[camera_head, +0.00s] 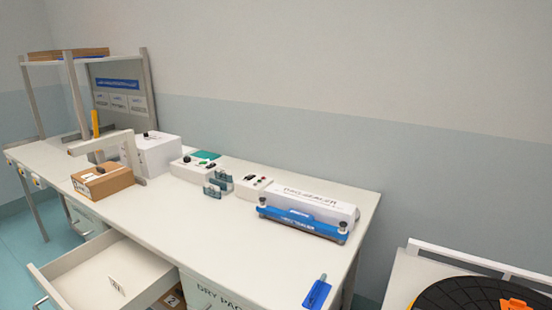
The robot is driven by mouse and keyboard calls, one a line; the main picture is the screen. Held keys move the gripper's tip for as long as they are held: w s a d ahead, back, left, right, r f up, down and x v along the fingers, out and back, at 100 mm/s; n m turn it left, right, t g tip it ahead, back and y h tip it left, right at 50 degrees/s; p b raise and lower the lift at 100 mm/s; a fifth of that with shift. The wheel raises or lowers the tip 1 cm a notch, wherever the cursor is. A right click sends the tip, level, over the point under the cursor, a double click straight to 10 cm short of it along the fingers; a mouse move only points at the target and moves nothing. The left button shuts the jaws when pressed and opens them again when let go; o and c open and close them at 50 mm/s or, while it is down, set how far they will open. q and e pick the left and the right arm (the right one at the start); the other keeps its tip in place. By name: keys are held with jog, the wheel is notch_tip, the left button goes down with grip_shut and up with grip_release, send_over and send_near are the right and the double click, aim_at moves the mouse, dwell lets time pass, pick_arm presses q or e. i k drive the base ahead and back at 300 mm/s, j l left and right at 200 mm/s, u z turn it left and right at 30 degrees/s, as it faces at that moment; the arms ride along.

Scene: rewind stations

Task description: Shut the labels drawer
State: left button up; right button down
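A drawer (68,264) stands pulled out from under the white workbench at the lower left, its top open. I see its pale walls and a small printed card (117,285) lying inside. A bar handle (41,302) shows on its front at the picture's edge. The writing on its front is out of sight, so I cannot tell from lettering that it is the labels drawer. Neither of my grippers is in view.
A drawer front (213,294) marked "DRY PAC" is right of the open drawer. A black reel (470,297) is at the lower right.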

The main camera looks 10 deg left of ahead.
aim_at(78, 281)
jog(key=j+u, duration=1.15)
jog(key=j, duration=0.15)
